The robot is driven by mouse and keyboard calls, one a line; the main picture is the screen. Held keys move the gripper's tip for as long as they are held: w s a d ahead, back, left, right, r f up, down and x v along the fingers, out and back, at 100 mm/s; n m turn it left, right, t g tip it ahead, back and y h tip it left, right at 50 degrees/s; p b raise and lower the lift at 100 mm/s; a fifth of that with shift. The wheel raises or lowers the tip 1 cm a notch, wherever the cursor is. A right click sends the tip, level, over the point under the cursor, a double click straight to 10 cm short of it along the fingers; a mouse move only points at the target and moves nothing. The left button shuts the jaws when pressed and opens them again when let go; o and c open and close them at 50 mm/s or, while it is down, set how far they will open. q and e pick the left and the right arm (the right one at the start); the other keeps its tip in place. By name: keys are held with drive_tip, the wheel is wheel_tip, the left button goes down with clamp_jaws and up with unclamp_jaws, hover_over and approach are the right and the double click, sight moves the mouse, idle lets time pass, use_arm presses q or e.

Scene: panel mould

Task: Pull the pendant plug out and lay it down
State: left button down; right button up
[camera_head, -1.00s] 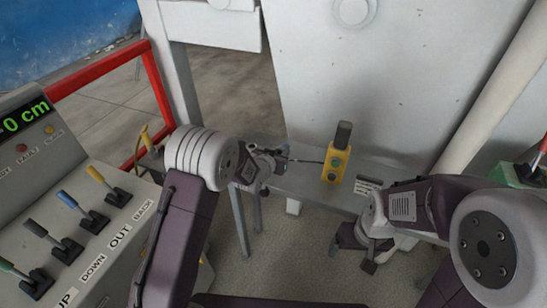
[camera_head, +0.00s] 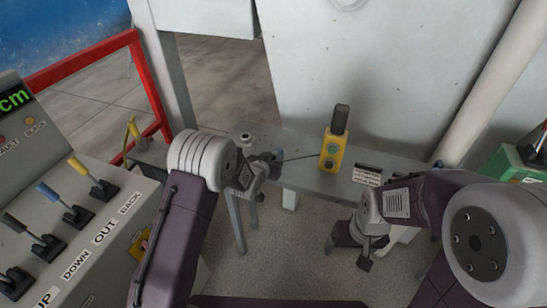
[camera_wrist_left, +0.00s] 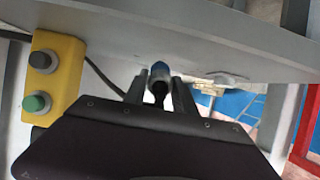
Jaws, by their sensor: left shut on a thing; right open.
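My left gripper (camera_head: 275,158) is at the shelf's front edge, left of the yellow pendant (camera_head: 329,152). In the left wrist view its fingers close on the pendant plug (camera_wrist_left: 160,71), which has a blue and grey end and a dark body. The plug is mostly hidden by the gripper in the head view. A thin dark cable runs from the pendant towards the left gripper. The pendant stands upright on the grey shelf (camera_head: 300,178); its buttons also show in the left wrist view (camera_wrist_left: 50,80). My right gripper (camera_head: 366,258) is open and empty, low in front of the shelf.
A small round fitting (camera_head: 246,138) sits on the shelf's left part. A label plate (camera_head: 367,175) lies right of the pendant. The lever console (camera_head: 75,225) stands at left, a red rail (camera_head: 85,62) behind it. A green box (camera_head: 518,163) is at far right.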

use_arm(q)
drive_tip(key=c, duration=0.9)
unclamp_jaws()
drive_tip(key=b+v, duration=0.1)
drive_tip(key=v, duration=0.8)
